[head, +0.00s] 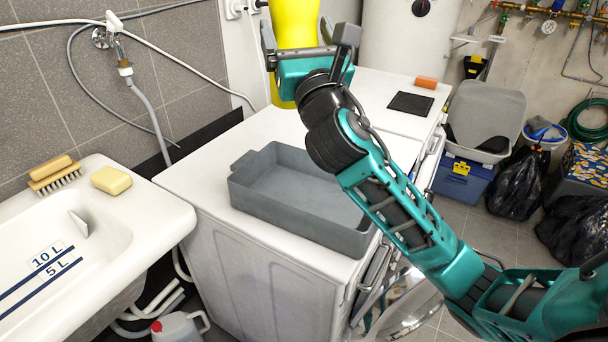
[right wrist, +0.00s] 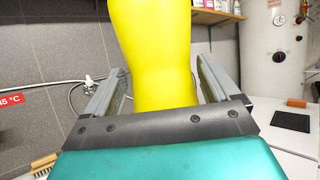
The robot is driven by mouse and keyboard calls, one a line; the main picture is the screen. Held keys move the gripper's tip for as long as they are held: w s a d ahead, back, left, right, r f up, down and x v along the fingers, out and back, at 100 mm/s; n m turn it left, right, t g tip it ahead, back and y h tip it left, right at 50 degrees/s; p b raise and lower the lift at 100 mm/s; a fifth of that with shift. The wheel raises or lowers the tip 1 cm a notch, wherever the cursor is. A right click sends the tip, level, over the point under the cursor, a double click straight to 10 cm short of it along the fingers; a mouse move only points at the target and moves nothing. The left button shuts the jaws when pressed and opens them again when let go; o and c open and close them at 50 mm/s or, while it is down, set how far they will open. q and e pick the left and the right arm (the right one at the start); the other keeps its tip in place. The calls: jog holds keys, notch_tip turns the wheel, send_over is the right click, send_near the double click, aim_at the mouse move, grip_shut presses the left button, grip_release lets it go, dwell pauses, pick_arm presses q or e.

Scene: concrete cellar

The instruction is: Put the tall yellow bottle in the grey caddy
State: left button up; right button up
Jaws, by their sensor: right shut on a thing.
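The tall yellow bottle (head: 294,27) is held up behind the grey caddy, above the white machine top, and its upper end is cut off by the picture edge. My right gripper (head: 298,45) is shut on it, one finger on each side. In the right wrist view the bottle (right wrist: 155,60) stands between the two fingers (right wrist: 160,88). The grey caddy (head: 262,203) is an open, empty tray on the front of the machine top, below and in front of the bottle. My left gripper is not in view.
A white sink (head: 120,235) with a brush (head: 53,175) and a yellow sponge (head: 111,180) is at the left. An orange block (head: 426,82) and a black pad (head: 410,103) lie on the right machine top. A white jug (head: 178,328) stands below the sink.

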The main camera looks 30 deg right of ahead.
notch_tip(320, 180, down, 9)
jog(key=shift+s+r, duration=0.15)
pick_arm(q)
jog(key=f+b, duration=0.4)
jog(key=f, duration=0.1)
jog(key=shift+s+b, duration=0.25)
jog(key=shift+b, duration=0.15)
pick_arm(e)
notch_tip(320, 180, down, 11)
jog(key=shift+r, duration=0.15)
